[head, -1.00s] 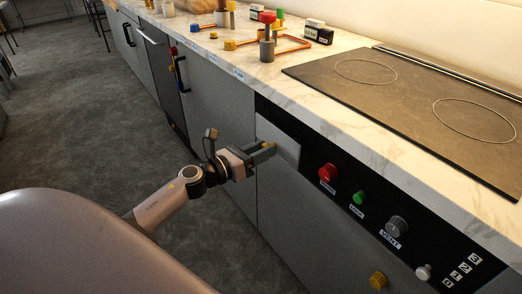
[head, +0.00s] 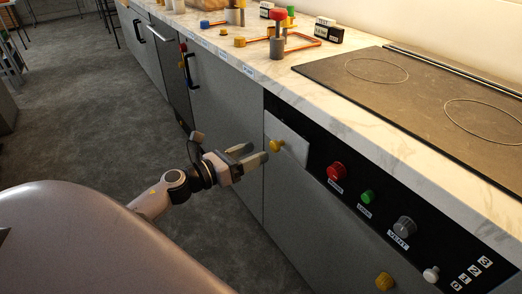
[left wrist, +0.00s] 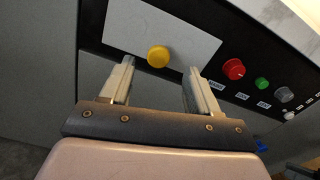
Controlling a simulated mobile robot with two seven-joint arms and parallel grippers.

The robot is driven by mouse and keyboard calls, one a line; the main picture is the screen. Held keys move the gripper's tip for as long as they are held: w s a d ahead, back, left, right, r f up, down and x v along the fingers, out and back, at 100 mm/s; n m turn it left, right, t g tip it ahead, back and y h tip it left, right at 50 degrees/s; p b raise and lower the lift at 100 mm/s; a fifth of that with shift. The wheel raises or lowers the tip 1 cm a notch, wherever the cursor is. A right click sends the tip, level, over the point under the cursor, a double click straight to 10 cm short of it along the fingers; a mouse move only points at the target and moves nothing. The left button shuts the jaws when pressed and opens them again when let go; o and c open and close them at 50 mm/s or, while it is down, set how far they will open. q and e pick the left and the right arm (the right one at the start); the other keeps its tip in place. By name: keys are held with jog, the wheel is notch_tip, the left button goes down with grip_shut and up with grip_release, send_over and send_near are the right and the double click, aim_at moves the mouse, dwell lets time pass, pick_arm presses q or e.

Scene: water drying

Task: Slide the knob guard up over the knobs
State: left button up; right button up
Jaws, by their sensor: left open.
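The black control strip (head: 322,153) below the counter bears a red knob (head: 337,171), a green knob (head: 367,197), a grey knob (head: 404,227) and a white knob (head: 431,274). A pale flat plate (head: 294,139) with a yellow knob (head: 275,146) covers the strip's left end. A grey front panel (head: 325,235) below the strip bears another yellow knob (head: 384,282). I cannot tell for sure which of the two is the knob guard. My left gripper (head: 258,153) is open and empty, just short of the plate's knob (left wrist: 158,56). My right gripper is out of view.
The marble counter (head: 275,88) with a black cooktop (head: 410,90) overhangs the strip. A grey cupboard door (head: 222,125) with a black handle (head: 190,72) is at left. Blocks and a peg stand (head: 277,38) are on the counter.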

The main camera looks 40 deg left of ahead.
pick_arm(q)
jog(key=shift+v, duration=0.8)
jog(key=s+d+f+n+g+y, duration=0.25)
jog(key=s+d+f+n, duration=0.6)
jog(key=n, duration=0.95)
jog(key=s+d+f+n+g+y, duration=0.1)
jog(key=s+d+f+n+g, duration=0.3)
jog(key=s+d+f+n, duration=0.9)
jog(key=w+a+r+n+p, duration=0.2)
jog(key=a+r+p, duration=0.1)
jog(key=r+p, duration=0.3)
jog(key=w+a+r+n+p, duration=0.1)
jog(key=a+r+n+p, duration=0.1)
jog(key=r+p, duration=0.5)
jog(key=shift+w+a+r, duration=0.4)
jog(key=shift+a+r, duration=0.05)
jog(key=shift+r, duration=0.35)
jog(key=shift+y, duration=0.25)
